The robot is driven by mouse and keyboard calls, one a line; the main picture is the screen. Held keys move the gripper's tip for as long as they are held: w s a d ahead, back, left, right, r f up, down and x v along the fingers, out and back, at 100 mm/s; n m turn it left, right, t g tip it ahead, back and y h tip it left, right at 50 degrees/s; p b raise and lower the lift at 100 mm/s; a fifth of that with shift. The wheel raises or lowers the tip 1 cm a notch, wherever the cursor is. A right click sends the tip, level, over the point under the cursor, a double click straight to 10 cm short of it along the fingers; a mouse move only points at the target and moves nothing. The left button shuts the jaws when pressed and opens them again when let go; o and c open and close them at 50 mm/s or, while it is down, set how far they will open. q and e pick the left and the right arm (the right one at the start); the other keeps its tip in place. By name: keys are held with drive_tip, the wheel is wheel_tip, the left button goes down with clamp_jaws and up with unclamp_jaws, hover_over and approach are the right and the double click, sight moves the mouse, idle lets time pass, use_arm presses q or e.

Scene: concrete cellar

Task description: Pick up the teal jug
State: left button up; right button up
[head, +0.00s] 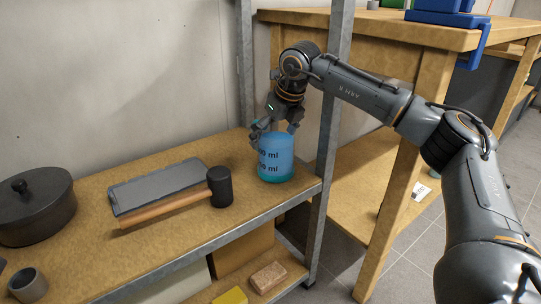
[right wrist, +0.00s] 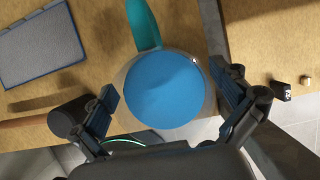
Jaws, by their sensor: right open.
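The teal jug (head: 275,158) stands upright on the wooden shelf near its right end, with blue contents, dark "ml" markings and a teal base. In the right wrist view the jug (right wrist: 165,90) is seen from above, its teal handle (right wrist: 144,24) at the top of the picture. My right gripper (head: 273,127) is open and points down at the jug's rim. In the right wrist view its fingers (right wrist: 163,88) appear on either side of the jug; I cannot tell whether they touch it. My left gripper is not in view.
A black-headed mallet (head: 220,187) lies left of the jug, beside a grey flat slab (head: 155,185). A lidded black pot (head: 35,208) and a grey cup (head: 28,286) stand farther left. A metal shelf post (head: 332,120) rises close to the jug's right, before a wooden bench (head: 430,38).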

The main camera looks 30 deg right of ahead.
drive_tip(key=shift+r, duration=0.1)
drive_tip(key=shift+c, duration=0.4)
drive_tip(key=c, duration=1.5)
drive_tip(key=shift+c, duration=0.4)
drive_tip(key=shift+r, duration=0.15)
